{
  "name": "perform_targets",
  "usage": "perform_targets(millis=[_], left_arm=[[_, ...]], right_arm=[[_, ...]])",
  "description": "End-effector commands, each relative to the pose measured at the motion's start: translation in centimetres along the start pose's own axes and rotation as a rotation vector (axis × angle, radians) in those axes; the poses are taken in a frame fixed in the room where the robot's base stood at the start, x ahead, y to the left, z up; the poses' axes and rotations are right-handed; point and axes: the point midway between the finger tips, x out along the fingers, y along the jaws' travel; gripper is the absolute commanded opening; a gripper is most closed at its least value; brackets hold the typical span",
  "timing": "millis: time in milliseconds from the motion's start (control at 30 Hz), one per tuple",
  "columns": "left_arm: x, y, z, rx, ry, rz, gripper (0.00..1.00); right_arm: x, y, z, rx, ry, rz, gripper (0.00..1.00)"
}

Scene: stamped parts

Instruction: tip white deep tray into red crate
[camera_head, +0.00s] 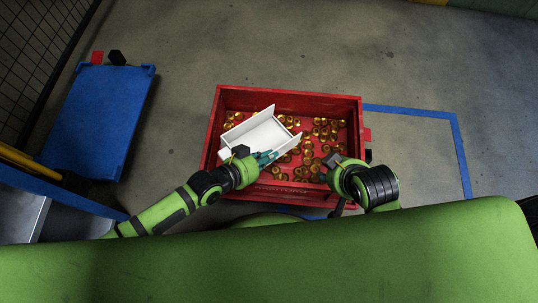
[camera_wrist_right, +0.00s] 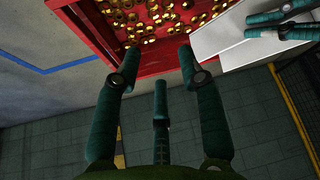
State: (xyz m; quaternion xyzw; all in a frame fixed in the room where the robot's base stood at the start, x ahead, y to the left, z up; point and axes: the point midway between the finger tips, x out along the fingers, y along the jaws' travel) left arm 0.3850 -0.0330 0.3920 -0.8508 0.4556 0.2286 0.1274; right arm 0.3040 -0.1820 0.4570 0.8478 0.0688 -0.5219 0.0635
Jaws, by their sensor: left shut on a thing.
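The white deep tray (camera_head: 262,134) is over the left part of the red crate (camera_head: 290,94) and appears tilted. Its inside looks empty. My left gripper (camera_head: 266,157) is shut on the tray's near wall; its teal fingers and the white tray (camera_wrist_right: 235,38) also show at the upper right of the right wrist view. Several brass-coloured round parts (camera_head: 308,154) lie spread on the crate floor; the tray hides some of the floor. My right gripper (camera_wrist_right: 158,62) is open and empty, at the crate's near right side.
A blue platform (camera_head: 98,115) stands on the floor at the left, near a mesh fence (camera_head: 38,55). A grey bin (camera_head: 22,213) is at the lower left. Blue tape (camera_head: 410,110) marks clear floor right of the crate.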

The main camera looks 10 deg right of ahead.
Motion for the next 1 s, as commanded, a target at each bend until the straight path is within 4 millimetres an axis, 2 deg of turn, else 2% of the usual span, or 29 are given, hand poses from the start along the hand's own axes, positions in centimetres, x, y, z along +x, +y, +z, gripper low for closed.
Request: perform_targets(millis=[467,1000], left_arm=[[0.0,0.0,0.7,0.001,0.045,0.0,0.0],[-0.1,0.0,1.4,0.0,0.093,0.0,0.0]], right_arm=[[-1.2,-1.0,-6.6,-0.026,0.315,-0.008,0.4],[-5.2,-2.4,-13.2,-0.05,0.672,-0.027,0.4]])
